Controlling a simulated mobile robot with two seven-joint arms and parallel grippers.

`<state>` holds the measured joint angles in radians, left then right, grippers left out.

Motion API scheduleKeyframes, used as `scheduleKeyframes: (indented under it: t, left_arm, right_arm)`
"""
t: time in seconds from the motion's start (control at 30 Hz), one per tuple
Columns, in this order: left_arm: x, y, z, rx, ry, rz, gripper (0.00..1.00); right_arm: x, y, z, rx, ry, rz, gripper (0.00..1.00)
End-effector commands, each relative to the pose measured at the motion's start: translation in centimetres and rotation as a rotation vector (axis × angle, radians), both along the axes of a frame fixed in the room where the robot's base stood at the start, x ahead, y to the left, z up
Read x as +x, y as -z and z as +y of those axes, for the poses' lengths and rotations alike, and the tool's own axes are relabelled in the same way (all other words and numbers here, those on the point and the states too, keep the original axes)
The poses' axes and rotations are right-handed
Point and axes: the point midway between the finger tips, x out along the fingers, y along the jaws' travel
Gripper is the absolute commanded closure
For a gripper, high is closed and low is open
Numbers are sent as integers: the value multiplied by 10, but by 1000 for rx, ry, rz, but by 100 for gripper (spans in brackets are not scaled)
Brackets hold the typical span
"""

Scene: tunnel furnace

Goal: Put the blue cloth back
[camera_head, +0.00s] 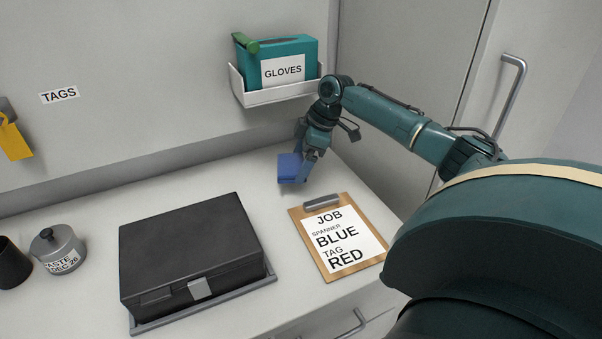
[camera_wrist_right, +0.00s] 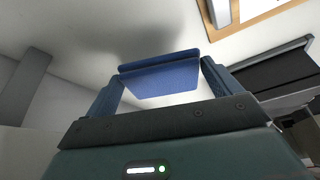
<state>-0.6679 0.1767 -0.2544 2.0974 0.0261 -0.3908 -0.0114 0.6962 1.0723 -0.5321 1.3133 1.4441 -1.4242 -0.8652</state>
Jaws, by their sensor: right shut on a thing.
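The blue cloth (camera_head: 290,168) is a small folded block at the back of the white counter, behind the clipboard. My right gripper (camera_head: 305,170) points down and is shut on the cloth. In the right wrist view the cloth (camera_wrist_right: 160,78) sits between the two fingers of my right gripper (camera_wrist_right: 163,75). A soft shadow lies on the pale surface beyond it. I cannot tell whether the cloth touches the counter. My left gripper is not in view.
A clipboard (camera_head: 297,213) lies in front of the cloth. A closed black case (camera_head: 190,245) stands at left on a grey tray (camera_head: 215,307). A gloves box (camera_head: 307,52) sits in a white wall holder (camera_head: 280,94). A paste tin (camera_head: 66,246) stands far left.

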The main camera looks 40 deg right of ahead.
Motion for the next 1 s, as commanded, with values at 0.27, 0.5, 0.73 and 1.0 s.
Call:
scheduleKeyframes:
  t: [0.27,0.5,0.73,1.0]
  left_arm:
    - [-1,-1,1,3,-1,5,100]
    - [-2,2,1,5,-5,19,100]
    - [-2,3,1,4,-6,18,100]
    - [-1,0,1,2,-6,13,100]
  right_arm:
    - [-1,41,1,2,2,4,31]
    - [3,50,-1,0,0,-1,31]
    - [3,53,-1,0,1,0,31]
    - [3,52,-1,0,0,0,0]
